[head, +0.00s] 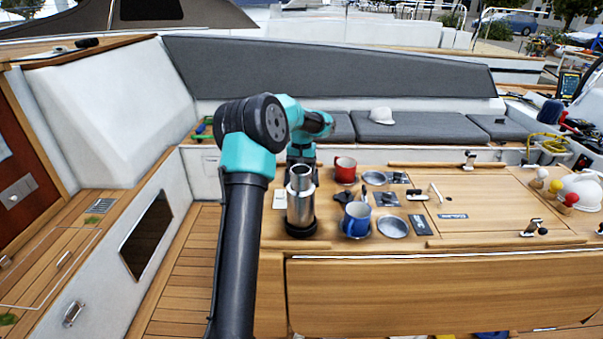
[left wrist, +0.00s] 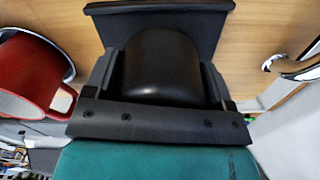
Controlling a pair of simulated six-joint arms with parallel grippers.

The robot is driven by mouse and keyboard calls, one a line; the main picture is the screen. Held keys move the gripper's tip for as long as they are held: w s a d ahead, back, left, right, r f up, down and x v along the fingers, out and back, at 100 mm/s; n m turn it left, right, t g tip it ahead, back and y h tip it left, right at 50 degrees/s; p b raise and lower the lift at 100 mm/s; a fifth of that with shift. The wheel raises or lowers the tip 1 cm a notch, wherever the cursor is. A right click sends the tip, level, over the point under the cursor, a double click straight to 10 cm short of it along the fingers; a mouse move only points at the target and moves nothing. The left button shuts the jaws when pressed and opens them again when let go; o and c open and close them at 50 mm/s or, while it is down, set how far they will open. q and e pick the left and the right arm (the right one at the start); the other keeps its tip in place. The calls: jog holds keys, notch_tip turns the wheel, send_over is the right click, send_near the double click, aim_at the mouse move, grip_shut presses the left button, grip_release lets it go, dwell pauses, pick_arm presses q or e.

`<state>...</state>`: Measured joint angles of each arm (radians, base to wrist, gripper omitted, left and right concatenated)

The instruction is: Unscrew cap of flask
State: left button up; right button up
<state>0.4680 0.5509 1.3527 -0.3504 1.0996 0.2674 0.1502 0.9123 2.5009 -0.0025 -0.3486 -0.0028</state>
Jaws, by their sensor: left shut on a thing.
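I take this to be the flask; which part is held I cannot tell. My right gripper is not in view.
A red mug (head: 345,168) stands close to the right of the gripper, and also shows in the left wrist view (left wrist: 32,75). A blue mug (head: 357,218) stands right of the flask. The table's (head: 480,190) middle is mostly clear.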

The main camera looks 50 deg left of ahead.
pick_arm(q)
jog(key=shift+f, duration=0.9)
jog(key=shift+f, duration=0.1)
jog(key=o, duration=1)
notch_tip(320, 180, up, 12)
jog(key=shift+r, duration=0.15)
